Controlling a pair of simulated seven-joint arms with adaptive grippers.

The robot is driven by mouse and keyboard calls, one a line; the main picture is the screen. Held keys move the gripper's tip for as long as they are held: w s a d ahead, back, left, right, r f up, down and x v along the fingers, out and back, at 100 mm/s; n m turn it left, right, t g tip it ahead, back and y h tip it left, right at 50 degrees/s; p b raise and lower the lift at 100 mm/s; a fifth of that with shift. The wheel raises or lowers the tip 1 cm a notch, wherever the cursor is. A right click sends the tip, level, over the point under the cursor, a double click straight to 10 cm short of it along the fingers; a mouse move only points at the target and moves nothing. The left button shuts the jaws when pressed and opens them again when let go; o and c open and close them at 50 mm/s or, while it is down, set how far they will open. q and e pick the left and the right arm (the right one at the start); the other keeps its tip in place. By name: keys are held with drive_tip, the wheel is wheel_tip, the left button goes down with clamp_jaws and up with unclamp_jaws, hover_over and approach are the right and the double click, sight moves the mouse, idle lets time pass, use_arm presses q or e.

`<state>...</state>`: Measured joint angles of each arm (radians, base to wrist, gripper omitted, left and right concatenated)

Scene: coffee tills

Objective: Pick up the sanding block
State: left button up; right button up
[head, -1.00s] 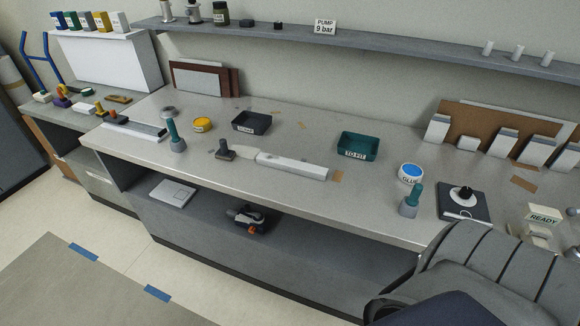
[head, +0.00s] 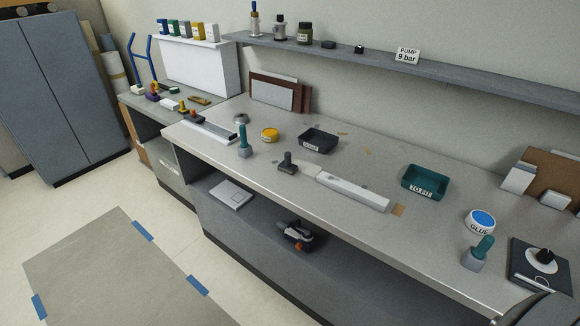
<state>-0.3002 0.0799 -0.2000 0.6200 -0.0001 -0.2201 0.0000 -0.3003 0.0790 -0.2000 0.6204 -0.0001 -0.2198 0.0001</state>
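I cannot tell for sure which thing is the sanding block. A small dark block with an upright knob (head: 288,164) sits on the long grey bench (head: 250,185), left of a long white tool (head: 352,190). Several small blocks and tools lie on the lower side bench at the far left, among them a white block (head: 168,104) and a yellow-and-black piece (head: 184,107); they are too small to name. Neither of my grippers is in view.
The bench also holds a black tray (head: 318,141), a teal "TO FIT" tray (head: 424,183), a glue tub (head: 480,221), a yellow tin (head: 270,135) and two teal-handled tools (head: 244,139). A shelf (head: 400,72) runs above. The floor (head: 90,215) at left is open.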

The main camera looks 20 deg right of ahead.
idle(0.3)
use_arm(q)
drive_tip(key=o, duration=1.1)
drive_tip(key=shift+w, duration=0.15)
